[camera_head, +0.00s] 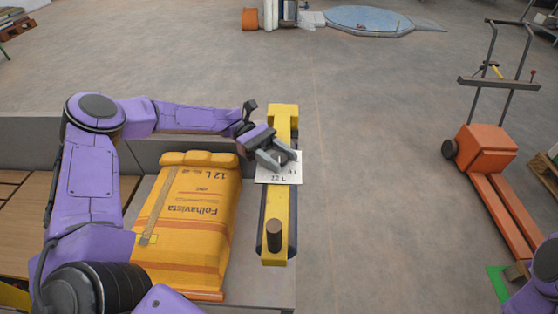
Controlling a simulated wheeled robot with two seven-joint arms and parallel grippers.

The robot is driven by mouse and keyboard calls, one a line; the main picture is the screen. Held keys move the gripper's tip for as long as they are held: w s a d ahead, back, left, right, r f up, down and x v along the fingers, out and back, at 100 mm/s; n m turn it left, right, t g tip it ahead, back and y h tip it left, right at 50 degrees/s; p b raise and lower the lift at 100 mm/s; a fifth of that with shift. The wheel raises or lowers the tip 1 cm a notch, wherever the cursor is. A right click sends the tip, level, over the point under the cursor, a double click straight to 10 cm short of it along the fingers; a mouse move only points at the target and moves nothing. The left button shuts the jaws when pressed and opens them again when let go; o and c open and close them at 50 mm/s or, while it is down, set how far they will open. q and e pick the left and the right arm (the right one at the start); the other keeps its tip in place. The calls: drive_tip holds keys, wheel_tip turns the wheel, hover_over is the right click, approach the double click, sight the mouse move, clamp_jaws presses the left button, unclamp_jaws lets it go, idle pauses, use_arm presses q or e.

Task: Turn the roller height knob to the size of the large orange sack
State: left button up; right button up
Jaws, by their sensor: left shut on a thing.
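The large orange sack (193,215) lies on the grey surface left of the yellow bar, with "12 L" and "Folhavista" printed on it. The yellow bar (277,215) runs away from me and carries a white card (290,176) with size marks, partly covered. My left gripper (282,160) is over the card at the bar and is shut on the roller height knob, which its fingers hide. I cannot read where the knob points. A dark round post (274,236) stands on the near end of the bar. Only a purple piece of my right arm shows at the lower right; its gripper is out of view.
An orange pallet truck (489,150) stands on the right. A wooden slatted surface (22,205) lies at the left edge. A blue round platform (368,19) is far back. The floor between the bar and truck is clear.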

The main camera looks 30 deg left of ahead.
use_arm(q)
drive_tip(key=shift+w+r+m+g, duration=0.15)
drive_tip(key=shift+r+m+g, duration=0.25)
drive_tip(key=shift+g, duration=0.1)
drive_tip(key=o, duration=1)
drive_tip(key=shift+c, duration=0.2)
drive_tip(key=shift+f, duration=0.1)
drive_tip(key=b+v, duration=0.3)
drive_tip(key=v, duration=0.7)
drive_tip(key=shift+a, duration=0.25)
